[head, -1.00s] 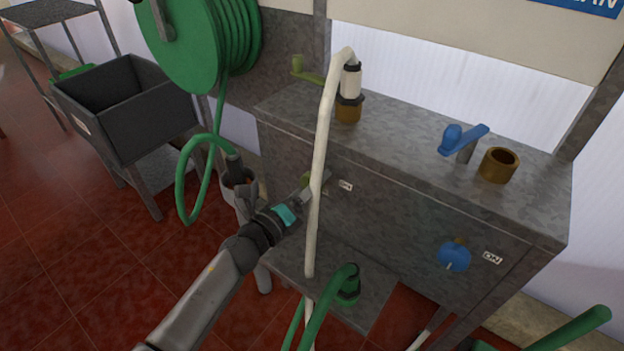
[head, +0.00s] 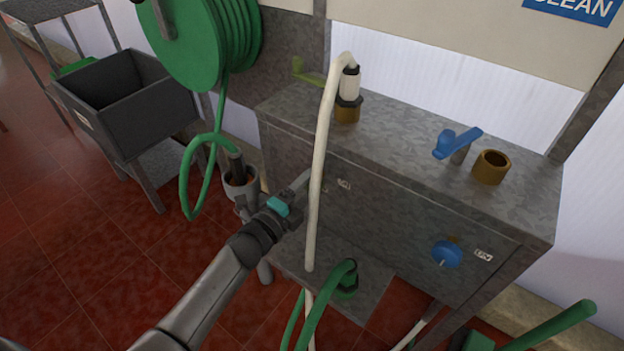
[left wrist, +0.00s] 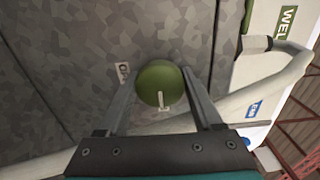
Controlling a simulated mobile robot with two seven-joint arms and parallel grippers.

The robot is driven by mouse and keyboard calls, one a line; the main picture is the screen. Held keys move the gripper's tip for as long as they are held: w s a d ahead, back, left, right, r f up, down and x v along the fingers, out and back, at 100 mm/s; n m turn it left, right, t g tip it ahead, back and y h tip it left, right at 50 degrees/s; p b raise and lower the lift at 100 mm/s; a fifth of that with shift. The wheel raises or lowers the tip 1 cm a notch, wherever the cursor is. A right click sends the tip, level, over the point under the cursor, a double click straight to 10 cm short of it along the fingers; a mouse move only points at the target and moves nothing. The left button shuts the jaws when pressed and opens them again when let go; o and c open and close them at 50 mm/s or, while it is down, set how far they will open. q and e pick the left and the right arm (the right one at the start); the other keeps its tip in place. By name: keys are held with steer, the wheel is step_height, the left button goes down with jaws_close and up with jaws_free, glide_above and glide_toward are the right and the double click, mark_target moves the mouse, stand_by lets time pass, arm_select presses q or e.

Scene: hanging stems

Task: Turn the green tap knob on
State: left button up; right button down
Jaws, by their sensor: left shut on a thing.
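The green tap knob (left wrist: 157,84) is on the grey metal panel, with a short white pointer mark on its face. My left gripper (left wrist: 160,92) has one finger on each side of the knob and is shut on it. In the head view, my left gripper (head: 303,185) reaches the front panel of the metal cabinet (head: 400,225), and the fingers and white hose hide the knob. A small white label (left wrist: 123,72) is beside the knob, left of it in the wrist view. My right gripper is in neither view.
The white hose (head: 318,190) hangs just in front of the panel by my gripper. A blue knob (head: 446,253) is further right. A blue lever (head: 458,142) and brass fitting (head: 491,167) stand on top. A green hose (head: 322,300) is below.

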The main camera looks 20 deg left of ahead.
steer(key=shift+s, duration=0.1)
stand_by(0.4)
arm_select(q)
steer(key=o, duration=1.4)
steer(key=shift+c, duration=0.2)
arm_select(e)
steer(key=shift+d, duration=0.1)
arm_select(q)
steer(key=shift+s, duration=0.1)
steer(key=shift+s+a, duration=0.1)
steer(key=shift+s, duration=0.1)
steer(key=p+v, duration=0.3)
steer(key=v, duration=1.1)
steer(key=shift+s+a, duration=0.15)
steer(key=shift+s, duration=0.15)
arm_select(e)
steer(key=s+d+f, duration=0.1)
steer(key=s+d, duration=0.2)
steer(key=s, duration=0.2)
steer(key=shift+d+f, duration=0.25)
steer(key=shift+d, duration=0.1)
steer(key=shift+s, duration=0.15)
